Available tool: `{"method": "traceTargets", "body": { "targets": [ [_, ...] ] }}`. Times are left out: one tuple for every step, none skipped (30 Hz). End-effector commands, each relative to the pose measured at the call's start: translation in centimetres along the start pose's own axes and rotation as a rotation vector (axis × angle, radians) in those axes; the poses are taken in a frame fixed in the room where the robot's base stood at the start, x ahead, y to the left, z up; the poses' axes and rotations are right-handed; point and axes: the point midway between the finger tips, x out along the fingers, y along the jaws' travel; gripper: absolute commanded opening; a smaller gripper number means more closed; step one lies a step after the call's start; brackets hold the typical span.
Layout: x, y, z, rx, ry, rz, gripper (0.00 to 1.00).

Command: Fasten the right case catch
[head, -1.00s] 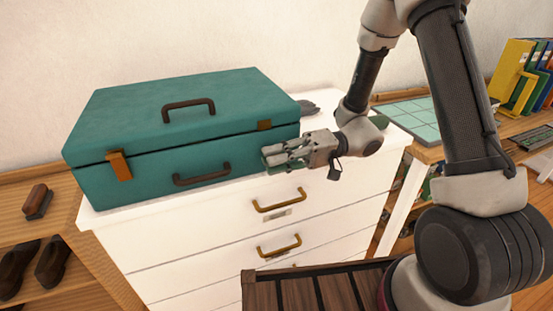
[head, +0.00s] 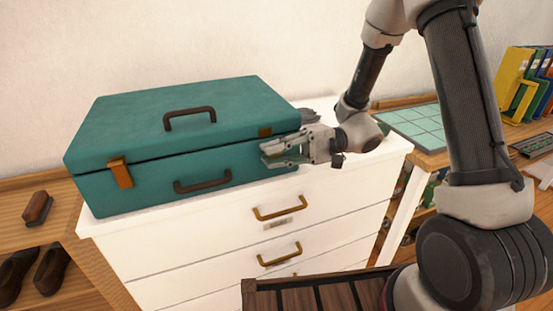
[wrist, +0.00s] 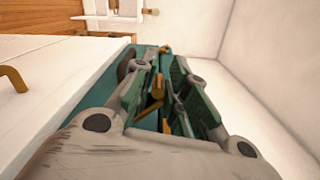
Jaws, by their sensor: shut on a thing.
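The teal case (head: 125,200) lies with its lid down on a white chest of drawers, and a dark seam runs along its front. The orange left catch (head: 120,172) hangs across the seam. A brass piece of the right catch (head: 265,132) shows on the lid edge; the rest is hidden behind my gripper. My gripper (head: 272,152) is at the front right corner of the case, its fingers pointing left. In the wrist view, the brass catch (wrist: 157,88) shows between the green-padded fingers, which are shut on it.
Dark handles sit on the case's lid (head: 190,115) and front (head: 203,179). The chest (head: 330,210) has brass drawer handles below. A dark grey object (head: 308,114) lies behind the gripper. A desk with a green mat (head: 412,120) stands right, a shoe shelf left.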

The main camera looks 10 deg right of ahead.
Motion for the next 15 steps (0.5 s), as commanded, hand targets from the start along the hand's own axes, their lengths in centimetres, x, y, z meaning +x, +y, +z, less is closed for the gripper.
{"method": "traceTargets", "body": {
  "targets": [
    [0.03, -0.32, -0.15, 0.014, 0.001, -0.003, 0.00],
    [0.03, -0.39, -0.18, 0.026, 0.001, -0.004, 0.00],
    [0.03, -0.47, -0.23, 0.040, 0.001, -0.004, 0.00],
    [0.03, -0.52, -0.26, 0.050, 0.001, -0.004, 0.00],
    [0.03, -0.56, -0.28, 0.058, 0.001, -0.004, 0.00],
    [0.03, -0.61, -0.31, 0.068, 0.001, -0.004, 0.00],
    [0.04, -0.64, -0.33, 0.074, 0.001, -0.004, 0.00],
    [0.04, -0.67, -0.35, 0.078, 0.001, -0.004, 0.00],
    [0.04, -0.70, -0.37, 0.083, 0.001, -0.004, 0.00],
    [0.04, -0.71, -0.38, 0.086, 0.001, -0.003, 0.00],
    [0.04, -0.72, -0.39, 0.088, 0.001, -0.003, 0.00],
    [0.04, -0.73, -0.39, 0.090, 0.001, -0.003, 0.00],
    [0.04, -0.73, -0.40, 0.091, 0.001, -0.003, 0.00],
    [0.04, -0.73, -0.40, 0.092, 0.001, -0.003, 0.00],
    [0.04, -0.73, -0.40, 0.092, 0.001, -0.003, 0.00]
  ]
}}
